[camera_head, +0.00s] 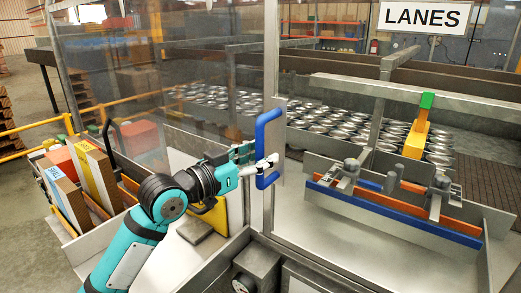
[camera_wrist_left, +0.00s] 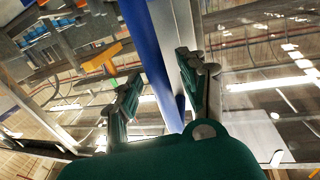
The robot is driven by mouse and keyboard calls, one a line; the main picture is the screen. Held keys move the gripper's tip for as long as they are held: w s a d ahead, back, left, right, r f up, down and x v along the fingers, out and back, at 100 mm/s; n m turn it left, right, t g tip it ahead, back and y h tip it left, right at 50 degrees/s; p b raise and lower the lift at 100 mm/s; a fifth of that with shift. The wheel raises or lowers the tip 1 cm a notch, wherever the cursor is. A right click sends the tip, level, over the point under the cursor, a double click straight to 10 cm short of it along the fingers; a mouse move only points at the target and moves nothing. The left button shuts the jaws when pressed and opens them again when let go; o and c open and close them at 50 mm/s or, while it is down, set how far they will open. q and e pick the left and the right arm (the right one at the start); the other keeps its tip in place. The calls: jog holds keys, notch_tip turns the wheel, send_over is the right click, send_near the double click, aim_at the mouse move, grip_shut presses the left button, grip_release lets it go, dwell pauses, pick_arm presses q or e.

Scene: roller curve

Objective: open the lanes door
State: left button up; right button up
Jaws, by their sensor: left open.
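A blue D-shaped handle (camera_head: 262,120) is fixed to a grey upright metal post (camera_head: 271,50) at the edge of a clear panel (camera_head: 180,60). A white sign (camera_head: 425,17) reading LANES hangs to the right. My left gripper (camera_head: 266,168) is at the lower half of the handle. In the left wrist view, the blue handle (camera_wrist_left: 148,45) runs between the two spread fingers of my left gripper (camera_wrist_left: 160,68). The fingers look apart from it, though contact on the far finger is hard to tell. My right gripper is out of view.
Behind the clear panel, rows of metal cans (camera_head: 330,115) stand on a conveyor. A guide rail with orange and blue strips (camera_head: 400,210) is on the right. A bin with upright boxes (camera_head: 95,170) stands at left, beside a yellow railing (camera_head: 35,125).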

pick_arm(q)
jog(key=shift+w+d, duration=0.15)
grip_shut()
jog(key=shift+w+d+f, duration=0.15)
jog(key=shift+d, duration=0.05)
dwell(0.6)
